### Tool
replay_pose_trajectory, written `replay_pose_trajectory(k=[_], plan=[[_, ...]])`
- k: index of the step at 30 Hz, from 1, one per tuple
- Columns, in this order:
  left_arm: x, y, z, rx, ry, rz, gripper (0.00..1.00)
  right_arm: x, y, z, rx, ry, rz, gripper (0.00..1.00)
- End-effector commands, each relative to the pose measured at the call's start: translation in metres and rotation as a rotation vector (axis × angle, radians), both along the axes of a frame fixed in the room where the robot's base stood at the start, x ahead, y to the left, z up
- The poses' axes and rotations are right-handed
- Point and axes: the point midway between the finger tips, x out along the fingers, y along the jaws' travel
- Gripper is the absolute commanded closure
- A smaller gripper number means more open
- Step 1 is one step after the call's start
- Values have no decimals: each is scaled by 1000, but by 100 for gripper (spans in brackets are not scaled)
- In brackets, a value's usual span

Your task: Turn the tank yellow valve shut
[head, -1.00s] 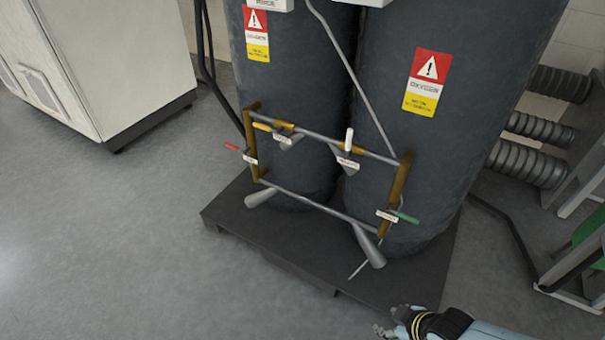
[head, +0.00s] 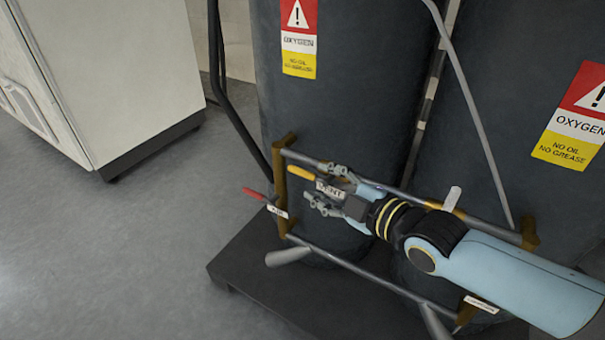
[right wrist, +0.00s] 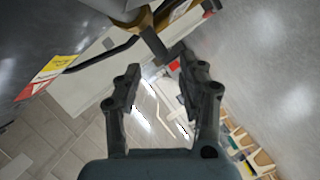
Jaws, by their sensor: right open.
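The yellow valve handle (head: 299,174) sits on the upper pipe at the left of the pipe frame, in front of the left dark tank (head: 345,90). I cannot tell whether a finger touches the handle. In the right wrist view the fingers (right wrist: 160,76) are apart, with nothing clearly between them. My left gripper is not in view.
A red handle (head: 257,193) is at the frame's left post and a white handle (head: 453,198) stands on the upper pipe behind my arm. The lower pipe (head: 345,264) crosses below. A pale cabinet (head: 120,75) stands left, with clear floor before it.

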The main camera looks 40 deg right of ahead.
Motion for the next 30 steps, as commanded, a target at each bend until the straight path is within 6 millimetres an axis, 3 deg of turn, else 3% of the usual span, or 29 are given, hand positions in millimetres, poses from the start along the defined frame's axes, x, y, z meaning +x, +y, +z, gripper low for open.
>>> replay_pose_trajectory(k=[2, 4, 13, 24, 30], plan=[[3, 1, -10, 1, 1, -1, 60, 8, 0, -7, -2, -4, 1, 60], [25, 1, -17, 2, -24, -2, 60, 17, 1, -11, -2, -1, 1, 60], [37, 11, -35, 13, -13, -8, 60, 61, 3, -18, 0, 1, -1, 60], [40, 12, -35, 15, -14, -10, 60, 69, 4, -16, 0, 0, 0, 60], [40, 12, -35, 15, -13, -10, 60, 69, 4, -16, 0, 0, 0, 84]])
